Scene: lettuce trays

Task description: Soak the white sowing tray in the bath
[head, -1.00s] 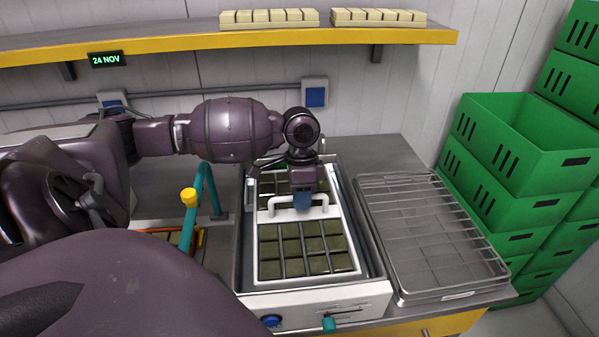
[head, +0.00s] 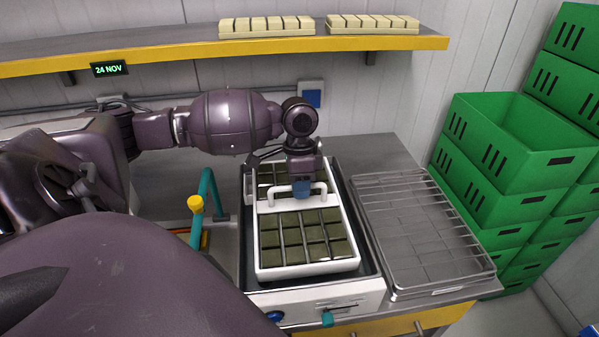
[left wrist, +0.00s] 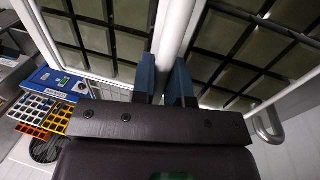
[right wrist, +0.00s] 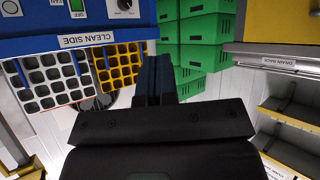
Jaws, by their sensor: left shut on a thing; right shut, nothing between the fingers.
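The white sowing tray (head: 262,240) holds dark green blocks in rows and has a white handle across its middle. It is over the bath (head: 372,262), with its front wall showing above the bath's rim; how far it clears the water I cannot tell. My left gripper (head: 303,188) is shut on the tray's handle from above. In the left wrist view the blue fingers (left wrist: 164,82) pinch the white handle bar (left wrist: 172,35), with block cells on both sides. My right gripper (right wrist: 154,80) is shut and empty, away from the tray, and is out of the head view.
A wire drain rack (head: 420,232) stands right of the bath. Green crates (head: 515,140) are stacked at the far right. A shelf (head: 300,46) with pale blocks hangs behind.

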